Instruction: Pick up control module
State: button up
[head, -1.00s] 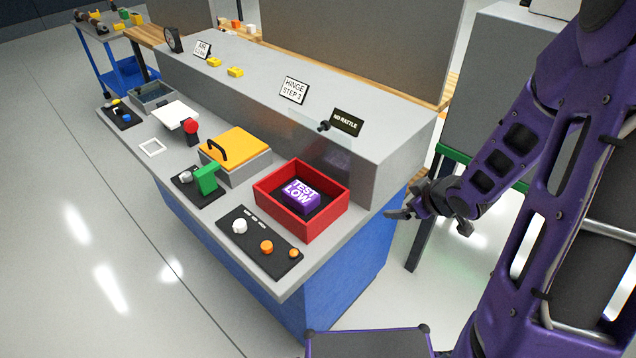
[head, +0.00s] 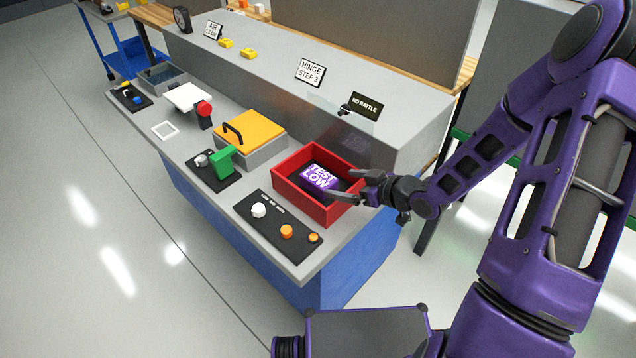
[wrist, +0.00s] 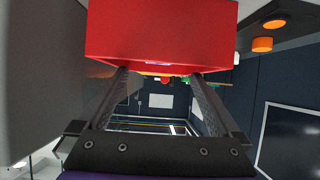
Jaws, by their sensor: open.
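The control module (head: 318,176) is a purple block with white "TEST LOW" lettering on top. It sits inside a red open box (head: 290,196) on the grey bench. My gripper (head: 343,184) is open, and in the head view it appears at the right side of the box, overlapping the module's right edge. In the wrist view the fingers (wrist: 162,80) point toward the red box wall (wrist: 160,35), which fills the top of the view. Only a thin purple strip shows under the box edge there. I see nothing between the fingers.
A black panel with knobs (head: 270,222) lies in front of the box. The raised bench back with a "NO RATTLE" sign (head: 367,104) rises behind. Open floor (head: 80,260) is at left.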

aim_at(323, 179)
jog(key=x, duration=1)
jog(key=shift+w, duration=0.2)
jog(key=c, duration=1.5)
